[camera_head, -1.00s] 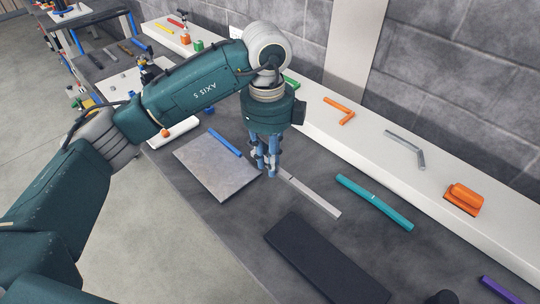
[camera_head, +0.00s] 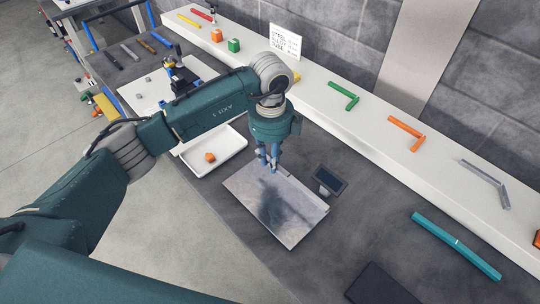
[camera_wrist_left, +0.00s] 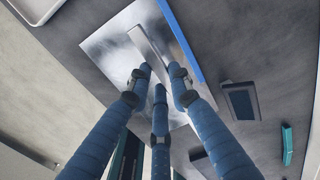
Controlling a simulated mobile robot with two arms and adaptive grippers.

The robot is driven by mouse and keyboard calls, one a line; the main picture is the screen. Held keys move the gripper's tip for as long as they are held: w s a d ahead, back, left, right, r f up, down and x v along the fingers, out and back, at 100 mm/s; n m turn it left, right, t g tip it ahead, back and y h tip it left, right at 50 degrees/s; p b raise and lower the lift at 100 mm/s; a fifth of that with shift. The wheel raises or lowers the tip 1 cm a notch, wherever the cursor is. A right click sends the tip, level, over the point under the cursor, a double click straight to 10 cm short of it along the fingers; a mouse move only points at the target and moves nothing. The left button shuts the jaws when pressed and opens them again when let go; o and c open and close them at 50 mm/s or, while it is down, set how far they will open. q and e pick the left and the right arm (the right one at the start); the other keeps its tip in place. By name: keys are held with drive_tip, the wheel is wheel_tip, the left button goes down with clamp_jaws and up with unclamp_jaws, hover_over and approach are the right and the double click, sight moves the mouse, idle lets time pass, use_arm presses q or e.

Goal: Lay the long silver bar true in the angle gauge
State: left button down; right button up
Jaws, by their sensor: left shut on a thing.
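My left gripper (camera_head: 268,165) is shut on the long silver bar (camera_head: 308,194) and is over the grey metal plate (camera_head: 268,208). In the head view the bar lies along the plate's right edge. In the left wrist view the bar (camera_wrist_left: 144,42) runs out from between the blue fingers (camera_wrist_left: 160,85) over the plate (camera_wrist_left: 108,45). A blue strip (camera_wrist_left: 180,42) runs along the plate's edge, with a gap between it and the bar; I take plate and strip as the angle gauge. Whether the bar touches the plate, I cannot tell. My right gripper is out of view.
A teal bar (camera_head: 455,245) and a dark pad (camera_head: 380,286) are at the right. The white ledge (camera_head: 350,120) carries coloured angled pieces.

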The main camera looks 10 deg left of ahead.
use_arm(q)
drive_tip(key=shift+d, duration=0.15)
drive_tip(key=shift+a+f+b, duration=0.2)
drive_tip(key=shift+f+b, duration=0.5)
drive_tip(key=shift+f, duration=0.1)
drive_tip(key=shift+f+b, duration=0.85)
drive_tip(key=shift+f, duration=0.35)
drive_tip(key=shift+r, duration=0.15)
drive_tip(key=shift+d, duration=0.1)
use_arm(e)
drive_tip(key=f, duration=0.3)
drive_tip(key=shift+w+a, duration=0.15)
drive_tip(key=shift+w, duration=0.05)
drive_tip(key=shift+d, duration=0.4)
use_arm(q)
drive_tip(key=shift+f+b, duration=0.6)
drive_tip(key=shift+f, duration=0.35)
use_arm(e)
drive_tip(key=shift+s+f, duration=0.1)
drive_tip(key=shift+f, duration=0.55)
